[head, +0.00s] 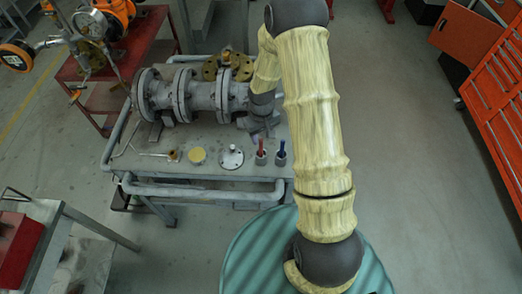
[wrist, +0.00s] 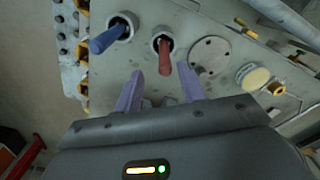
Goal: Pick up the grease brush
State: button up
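Two small grey cups on the bench each hold an upright handled tool. The red handle (head: 261,150) and the blue handle (head: 281,149) stand side by side. In the wrist view the red handle (wrist: 165,58) and the blue handle (wrist: 108,39) point out of dark cup mouths. I cannot tell which, if either, is the grease brush; the bristles are hidden. My gripper (wrist: 162,70) is open and empty. In the wrist view the red handle's end appears between its fingertips, with no contact visible. In the head view my gripper (head: 262,125) is just behind the cups.
A flanged grey valve body (head: 205,94) lies along the back of the bench. Left of the cups are a grey knobbed disc (head: 231,158), a yellow round pad (head: 197,156) and a small lying tool (head: 157,154). A pipe rail (head: 200,195) runs along the front.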

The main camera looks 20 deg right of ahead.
aim_at(261, 146)
jog(key=shift+s+a+f+p, duration=0.15)
jog(key=shift+s+f+p, duration=0.1)
jog(key=shift+f+p, duration=0.3)
jog(key=f, duration=0.1)
jog(key=f+p, duration=0.1)
jog(key=f, duration=0.1)
jog(key=shift+s+a, duration=0.15)
jog(key=shift+s, duration=0.05)
jog(key=shift+f, duration=0.55)
grip_shut()
